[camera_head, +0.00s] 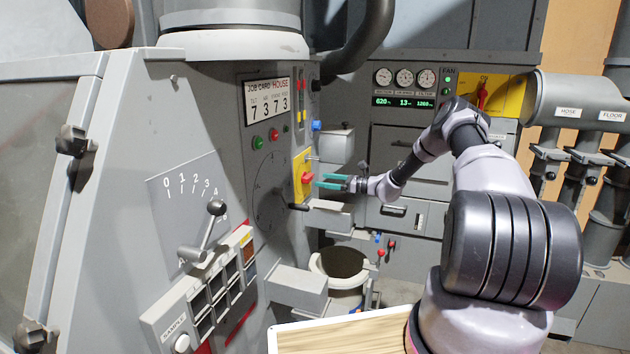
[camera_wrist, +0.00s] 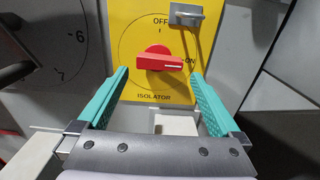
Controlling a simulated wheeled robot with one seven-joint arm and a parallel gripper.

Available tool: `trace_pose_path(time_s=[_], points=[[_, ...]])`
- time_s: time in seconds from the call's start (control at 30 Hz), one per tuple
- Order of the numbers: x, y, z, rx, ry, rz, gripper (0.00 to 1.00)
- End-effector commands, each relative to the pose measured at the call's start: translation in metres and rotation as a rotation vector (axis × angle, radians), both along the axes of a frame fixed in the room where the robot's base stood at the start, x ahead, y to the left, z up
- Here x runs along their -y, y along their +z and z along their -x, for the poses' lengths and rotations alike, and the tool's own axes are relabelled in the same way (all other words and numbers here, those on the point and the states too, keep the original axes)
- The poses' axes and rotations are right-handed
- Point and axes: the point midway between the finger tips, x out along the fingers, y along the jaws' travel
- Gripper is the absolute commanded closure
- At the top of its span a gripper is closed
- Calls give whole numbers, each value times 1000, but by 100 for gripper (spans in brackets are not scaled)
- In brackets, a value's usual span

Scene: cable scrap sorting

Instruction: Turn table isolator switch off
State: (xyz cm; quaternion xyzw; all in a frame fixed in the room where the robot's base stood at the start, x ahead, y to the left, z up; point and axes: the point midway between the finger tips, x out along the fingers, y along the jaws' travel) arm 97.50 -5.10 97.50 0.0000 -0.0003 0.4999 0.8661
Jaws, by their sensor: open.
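The isolator switch is a red knob (camera_wrist: 153,58) on a yellow plate (camera_wrist: 125,20) marked OFF at the top, ON at the right and ISOLATOR below. The white line on the knob points right, towards ON. In the head view the knob (camera_head: 307,177) and its plate (camera_head: 298,160) are on the grey machine's side panel. My gripper (camera_head: 322,181) is in front of the knob. In the wrist view my gripper (camera_wrist: 160,73) is open, its teal fingers spread left and right of the knob with nothing between them. Whether the tips reach the knob's depth I cannot tell.
A grey metal tab (camera_wrist: 186,15) hangs at the plate's upper right. A numbered dial (camera_head: 270,190) is left of the plate. Grey ledges (camera_head: 328,215) jut out below my gripper. Another yellow panel with a red handle (camera_head: 483,95) is on the back cabinet.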

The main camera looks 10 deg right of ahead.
Motion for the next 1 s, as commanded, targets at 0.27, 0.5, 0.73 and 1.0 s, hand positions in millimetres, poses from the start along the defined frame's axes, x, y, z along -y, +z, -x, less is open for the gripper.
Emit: trace_pose_path(time_s=[0.27,0.5,0.73,1.0], points=[[-34,0,-20,1,0,-1,0],[-40,0,-23,-1,0,1,0],[-40,0,-23,-1,0,1,31],[-40,0,-23,6,0,4,66]])
